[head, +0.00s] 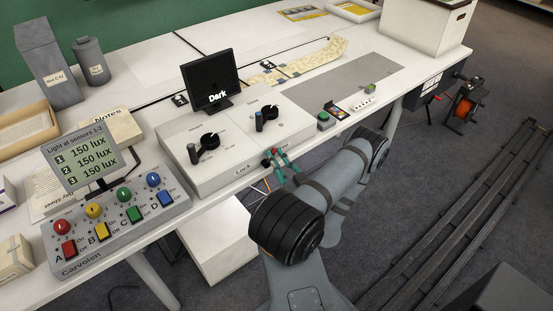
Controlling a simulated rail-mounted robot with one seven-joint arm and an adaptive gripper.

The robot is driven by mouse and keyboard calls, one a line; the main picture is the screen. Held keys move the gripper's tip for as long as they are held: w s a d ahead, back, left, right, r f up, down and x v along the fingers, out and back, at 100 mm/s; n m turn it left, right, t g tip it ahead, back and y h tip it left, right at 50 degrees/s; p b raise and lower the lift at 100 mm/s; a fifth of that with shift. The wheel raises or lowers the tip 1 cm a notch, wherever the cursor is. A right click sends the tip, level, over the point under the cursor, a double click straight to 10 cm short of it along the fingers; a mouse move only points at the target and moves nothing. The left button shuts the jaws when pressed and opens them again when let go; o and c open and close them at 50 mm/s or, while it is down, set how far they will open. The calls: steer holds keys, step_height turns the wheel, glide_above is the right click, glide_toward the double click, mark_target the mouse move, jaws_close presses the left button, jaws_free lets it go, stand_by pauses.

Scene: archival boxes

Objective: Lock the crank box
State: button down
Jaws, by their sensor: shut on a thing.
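The crank box (222,163) is a low pale box on the front part of the table. It has two dark cranks on top, a left one (204,147) and a right one (266,118). A label beginning "Lock" (243,169) is on its front face. My gripper (275,157), with teal fingers, is at the front face just right of this label. It is shut on a small part there, seemingly the lock knob, mostly hidden by the fingers. A small screen (211,80) reading "Dark" stands behind the cranks.
A control panel (117,227) with coloured knobs and switches stands at the left; its display (83,156) reads 150 lux on three lines. A green button (323,120) is right of the box. A large white box (425,27) stands far right.

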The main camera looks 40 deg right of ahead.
mark_target(258, 156)
steer(key=shift+a+n, duration=0.1)
steer(key=shift+n, duration=0.2)
steer(key=a+n, duration=0.1)
steer(key=n, duration=0.2)
steer(key=a+n+t+b, duration=0.1)
steer(key=n, duration=0.3)
steer(key=a+n+t+y+b, duration=0.1)
steer(key=n, duration=0.3)
steer(key=shift+r, duration=0.2)
steer(key=shift+a+f+n+t+y, duration=0.1)
steer(key=shift+a+n+t+y, duration=0.2)
steer(key=shift+n, duration=0.7)
steer(key=shift+a+f+n+t+y, duration=0.15)
steer(key=shift+n+y, duration=0.25)
steer(key=shift+n, duration=0.6)
steer(key=shift+a, duration=0.1)
steer(key=c, duration=1.9)
jaws_free()
steer(key=shift+o, duration=0.2)
steer(key=shift+w, duration=0.1)
